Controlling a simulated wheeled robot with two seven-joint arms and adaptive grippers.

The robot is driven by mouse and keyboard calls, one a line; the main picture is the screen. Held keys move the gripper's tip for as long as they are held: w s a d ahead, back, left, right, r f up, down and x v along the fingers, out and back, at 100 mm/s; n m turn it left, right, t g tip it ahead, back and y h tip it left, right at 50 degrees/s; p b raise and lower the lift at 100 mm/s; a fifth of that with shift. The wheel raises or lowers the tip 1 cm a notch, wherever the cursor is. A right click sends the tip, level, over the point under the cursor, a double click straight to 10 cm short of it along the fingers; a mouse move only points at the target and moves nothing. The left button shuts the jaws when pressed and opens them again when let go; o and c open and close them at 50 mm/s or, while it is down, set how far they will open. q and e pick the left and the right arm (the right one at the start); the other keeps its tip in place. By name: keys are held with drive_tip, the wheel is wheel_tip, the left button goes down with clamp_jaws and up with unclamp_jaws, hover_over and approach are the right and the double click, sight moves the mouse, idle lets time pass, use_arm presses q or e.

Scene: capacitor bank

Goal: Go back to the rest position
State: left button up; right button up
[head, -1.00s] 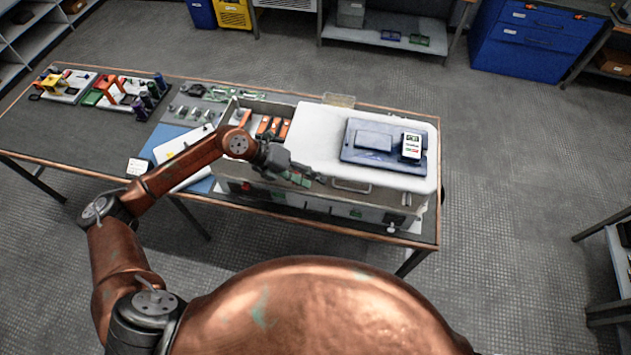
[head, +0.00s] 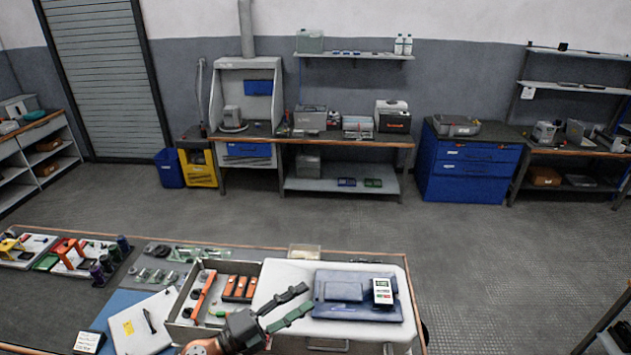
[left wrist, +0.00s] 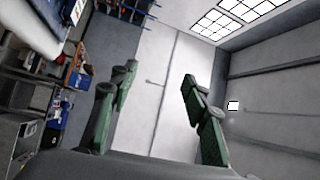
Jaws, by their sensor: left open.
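My left gripper (head: 296,307) is in the lower middle of the head view, raised over the bench beside the white-topped unit (head: 274,284). Its two green-padded fingers are apart with nothing between them. In the left wrist view the open fingers (left wrist: 158,95) point toward the wall and the ceiling windows. My right gripper shows in neither view.
The unit's open tray holds orange parts (head: 238,288). A blue case (head: 345,308) with a small white meter (head: 383,291) lies on the white top. Coloured parts stand at the bench's left.

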use_arm(q)
drive_tip(key=w+a+f+n+t+y, duration=0.1)
drive_tip(key=w+a+n+t+y, duration=0.1)
drive_tip(key=a+n+t+y, duration=0.45)
drive_tip(key=w+a+f+n+t+y, duration=0.2)
drive_tip(key=a+n+y, duration=0.2)
drive_tip(key=a+n, duration=0.55)
drive_tip(key=s+a+f+n+g+y, duration=0.3)
drive_tip(key=s+a+f+n+y, duration=0.1)
drive_tip(key=a+f, duration=0.35)
drive_tip(key=s+a+f+n+g+y, duration=0.3)
drive_tip(key=s+a+f+n+y, duration=0.1)
drive_tip(key=a+f, duration=0.4)
drive_tip(key=s+f+n+g+h, duration=0.15)
drive_tip(key=s+f+g, duration=0.35)
drive_tip(key=s+f, duration=0.5)
drive_tip(key=s+f+n+g, duration=0.35)
drive_tip(key=s+f, duration=0.25)
drive_tip(key=s, duration=0.8)
wheel_tip(320, 180, down, 36)
drive_tip(key=s+d+m+g+b, duration=0.1)
drive_tip(key=s+m+g+b, duration=0.1)
drive_tip(key=b, duration=0.3)
drive_tip(key=s+f+g+b, duration=0.1)
drive_tip(key=s+f+b, duration=0.2)
drive_tip(key=s+f, duration=1.6)
drive_tip(key=shift+s+d+f+g+h, duration=0.2)
drive_tip(key=shift+f+g+h, duration=0.1)
drive_tip(key=shift+f, duration=0.15)
